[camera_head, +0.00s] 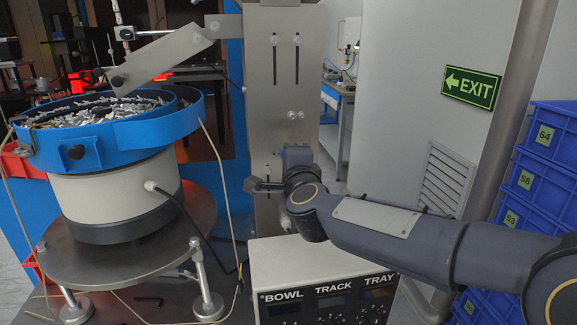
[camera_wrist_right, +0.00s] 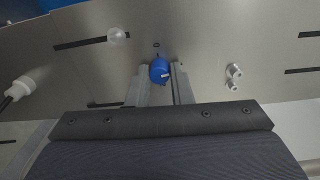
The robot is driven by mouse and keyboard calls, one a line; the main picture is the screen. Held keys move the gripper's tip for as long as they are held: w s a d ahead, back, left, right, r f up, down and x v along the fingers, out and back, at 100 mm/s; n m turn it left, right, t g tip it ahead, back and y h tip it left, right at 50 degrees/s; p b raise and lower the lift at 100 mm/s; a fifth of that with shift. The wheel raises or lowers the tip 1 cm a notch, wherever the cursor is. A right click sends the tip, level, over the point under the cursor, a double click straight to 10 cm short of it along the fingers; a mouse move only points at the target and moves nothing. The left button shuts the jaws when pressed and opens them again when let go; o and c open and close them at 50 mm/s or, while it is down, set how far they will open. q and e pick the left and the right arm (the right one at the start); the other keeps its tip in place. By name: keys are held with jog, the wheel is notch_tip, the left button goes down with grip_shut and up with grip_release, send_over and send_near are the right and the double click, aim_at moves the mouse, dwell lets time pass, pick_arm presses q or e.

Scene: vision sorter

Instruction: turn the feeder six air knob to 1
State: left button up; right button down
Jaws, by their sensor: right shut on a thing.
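A blue knob (camera_wrist_right: 159,70) with a small white mark sits on the metal plate (camera_wrist_right: 214,55) in the right wrist view. My right gripper (camera_wrist_right: 160,77) is shut on the knob, one finger on each side of it. In the head view my right gripper (camera_head: 262,186) reaches the upright metal column (camera_head: 292,60) from the right, and the knob is hidden there. The knob's setting and any scale are not readable. My left gripper is not in view.
A blue-rimmed feeder bowl (camera_head: 150,128) full of small parts stands at left. A control box (camera_head: 320,262) marked BOWL, TRACK and TRAY sits below my right arm. Blue crates (camera_head: 545,185) are stacked at right.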

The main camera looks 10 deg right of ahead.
jog(key=shift+f+m+b, duration=0.1)
jog(key=shift+m+b, duration=0.2)
jog(key=shift+m, duration=0.3)
jog(key=c, duration=1.3)
grip_release()
jog(key=s, duration=0.7)
jog(key=shift+s, duration=0.4)
jog(key=shift+s, duration=0.1)
